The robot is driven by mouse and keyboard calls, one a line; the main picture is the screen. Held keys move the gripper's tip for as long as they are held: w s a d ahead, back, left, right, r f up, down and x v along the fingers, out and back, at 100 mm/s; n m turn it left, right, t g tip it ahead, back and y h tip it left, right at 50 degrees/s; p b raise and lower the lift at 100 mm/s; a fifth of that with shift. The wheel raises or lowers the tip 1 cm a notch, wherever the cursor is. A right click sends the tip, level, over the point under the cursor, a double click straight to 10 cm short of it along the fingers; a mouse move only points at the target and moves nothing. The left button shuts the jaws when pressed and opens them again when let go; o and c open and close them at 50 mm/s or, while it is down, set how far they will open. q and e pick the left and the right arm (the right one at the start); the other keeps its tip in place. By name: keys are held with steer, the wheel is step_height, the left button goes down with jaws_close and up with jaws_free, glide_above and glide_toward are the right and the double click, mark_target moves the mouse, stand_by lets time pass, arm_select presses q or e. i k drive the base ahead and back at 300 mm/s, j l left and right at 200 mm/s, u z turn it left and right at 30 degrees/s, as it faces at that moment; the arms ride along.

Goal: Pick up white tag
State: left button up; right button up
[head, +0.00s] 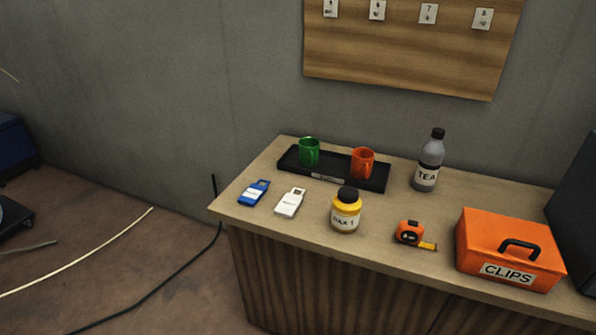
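The white tag (290,202) lies flat on the wooden counter (390,208), near its front left part. It sits between a blue tag (254,193) on its left and a yellow jar (346,212) with a black lid on its right. It touches neither of them. Nothing covers it. Neither of my grippers shows in the head view.
Behind the tags a black tray (374,184) holds a green mug (309,152) and an orange mug (362,163). A grey TEA bottle (428,162), an orange tape measure (410,233) and an orange CLIPS box (510,250) stand to the right. A wooden board (410,55) hangs above.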

mark_target(289, 205)
steer(key=z, duration=0.4)
steer(key=j+z, duration=0.2)
steer(key=z, duration=0.2)
steer(key=j+z, duration=0.2)
steer(key=z, duration=0.2)
steer(key=j+z, duration=0.2)
steer(key=z, duration=0.25)
steer(key=k+j+z, duration=0.15)
steer(key=j, duration=0.15)
steer(key=j+z, duration=0.2)
steer(key=k+j+z, duration=0.15)
steer(key=j, duration=0.25)
